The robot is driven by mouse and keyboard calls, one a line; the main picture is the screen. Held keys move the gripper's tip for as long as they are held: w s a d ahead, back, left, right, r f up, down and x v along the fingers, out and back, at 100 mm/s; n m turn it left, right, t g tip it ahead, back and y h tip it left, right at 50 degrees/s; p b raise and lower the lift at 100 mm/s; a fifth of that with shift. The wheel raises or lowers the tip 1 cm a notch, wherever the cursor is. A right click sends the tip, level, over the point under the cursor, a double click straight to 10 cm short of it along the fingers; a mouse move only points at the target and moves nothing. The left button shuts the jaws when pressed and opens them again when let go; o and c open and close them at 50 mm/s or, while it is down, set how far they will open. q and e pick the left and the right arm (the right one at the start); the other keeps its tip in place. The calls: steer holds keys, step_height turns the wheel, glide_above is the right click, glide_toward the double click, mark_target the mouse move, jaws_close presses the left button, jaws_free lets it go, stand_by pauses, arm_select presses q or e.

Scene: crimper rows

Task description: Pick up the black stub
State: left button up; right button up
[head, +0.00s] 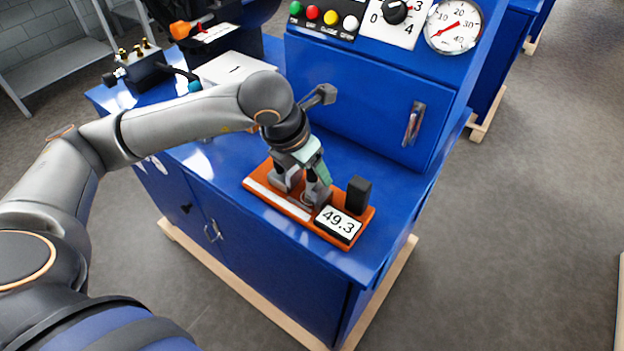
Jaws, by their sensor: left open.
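A black upright block (358,195), the only stub-like black piece I can make out, stands at the right end of an orange base (257,184) on the blue bench. A display (338,223) reading 49.3 sits in front of it on the same base. My left gripper (302,192) points down over the middle of the orange base, to the left of the black block and apart from it. Its fingers are open. Whether anything lies between them is hidden by the fingers. My right gripper is not in view.
A blue machine cabinet (355,100) with buttons, a dial (394,12) and a pressure gauge (453,26) rises behind the base. A grey lever (320,96) is close behind my wrist. A white card marked 1 (235,69) and a brass-fitted block (143,70) are at the back left.

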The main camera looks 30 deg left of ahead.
arm_select(q)
steer(key=shift+f, duration=0.1)
steer(key=shift+s, duration=0.1)
jaws_close()
stand_by(0.3)
